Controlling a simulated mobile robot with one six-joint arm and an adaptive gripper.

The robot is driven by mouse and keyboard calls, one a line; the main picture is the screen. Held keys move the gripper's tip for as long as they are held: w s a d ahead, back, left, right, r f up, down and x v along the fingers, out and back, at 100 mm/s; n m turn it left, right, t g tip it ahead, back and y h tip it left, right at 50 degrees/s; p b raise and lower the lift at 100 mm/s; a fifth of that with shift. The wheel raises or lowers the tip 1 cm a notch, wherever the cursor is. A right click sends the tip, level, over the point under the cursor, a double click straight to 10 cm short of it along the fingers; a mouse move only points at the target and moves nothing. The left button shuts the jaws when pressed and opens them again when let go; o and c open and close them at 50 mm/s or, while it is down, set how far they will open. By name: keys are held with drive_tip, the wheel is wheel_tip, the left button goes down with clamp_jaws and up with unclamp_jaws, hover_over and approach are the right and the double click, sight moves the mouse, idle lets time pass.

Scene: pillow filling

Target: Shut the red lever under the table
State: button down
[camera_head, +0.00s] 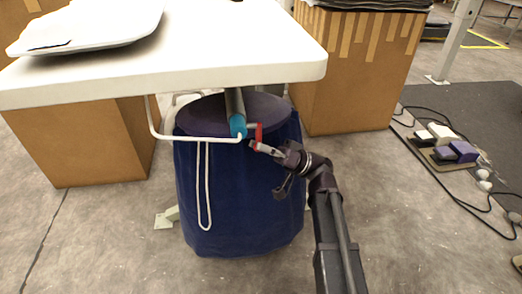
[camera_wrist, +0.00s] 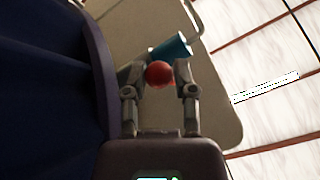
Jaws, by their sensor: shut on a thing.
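The red lever (camera_head: 258,132) sits under the front edge of the white table (camera_head: 230,75), next to the teal end of a pipe (camera_head: 238,124). In the wrist view the lever's round red end (camera_wrist: 158,74) lies between the fingertips, with the teal pipe end (camera_wrist: 172,48) just beyond it. My gripper (camera_head: 262,147) reaches up from the lower right and is shut on the red lever; it also shows in the wrist view (camera_wrist: 158,80). The lever's joint with the pipe is partly hidden.
A dark blue round container (camera_head: 245,190) stands below the pipe, close to my gripper. A white bent rod (camera_head: 190,137) runs in front of it. Cardboard boxes (camera_head: 350,75) stand behind. Pedals (camera_head: 455,150) and cables lie on the right; the floor between is clear.

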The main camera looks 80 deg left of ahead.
drive_tip(key=shift+c, duration=2.2)
unclamp_jaws()
drive_tip(key=shift+w+a+r, duration=0.1)
drive_tip(key=shift+w+a, duration=0.1)
drive_tip(key=shift+a, duration=0.05)
drive_tip(key=shift+s+d, duration=0.15)
drive_tip(key=shift+s, duration=0.05)
drive_tip(key=shift+s+d, duration=0.1)
drive_tip(key=shift+s, duration=0.5)
drive_tip(key=shift+w, duration=0.2)
